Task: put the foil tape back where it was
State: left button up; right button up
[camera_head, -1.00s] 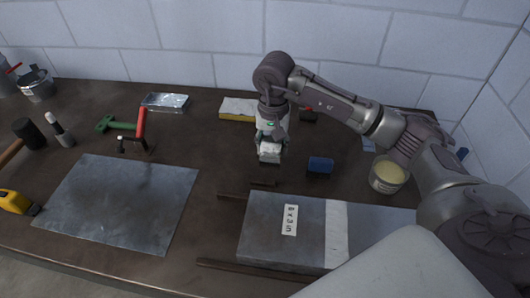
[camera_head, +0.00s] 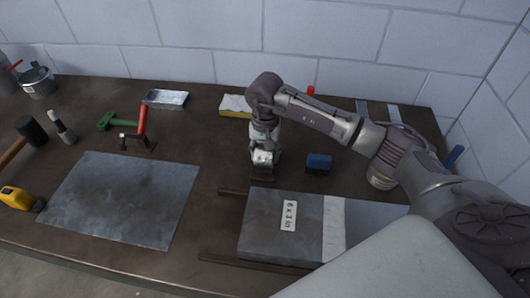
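I cannot tell whether this is the foil tape or part of the fingers, or whether the fingers are closed. No separate roll of foil tape can be made out. A pale strip (camera_head: 334,225) crosses the grey duct piece (camera_head: 265,225), which bears a paper size label (camera_head: 289,215). My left gripper is out of view.
A blue block (camera_head: 318,163) lies right of the gripper. A yellow-and-white block (camera_head: 234,106) and a silver tray-like piece (camera_head: 165,99) lie behind. A flat metal sheet (camera_head: 120,197), a hammer (camera_head: 30,132) and a yellow tape measure (camera_head: 18,198) are left. Dark bars (camera_head: 235,191) lie by the duct.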

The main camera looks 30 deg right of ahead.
jog(key=o, duration=0.4)
jog(key=shift+c, duration=0.2)
jog(key=shift+r, duration=0.1)
jog(key=shift+r+p, duration=0.2)
jog(key=shift+p, duration=0.1)
jog(key=shift+r+b, duration=0.35)
notch_tip(320, 180, up, 10)
jog(key=b, duration=0.2)
jog(key=shift+f+b, duration=0.15)
jog(key=shift+b, duration=0.15)
jog(key=shift+r, duration=0.7)
jog(key=shift+s+f, duration=0.1)
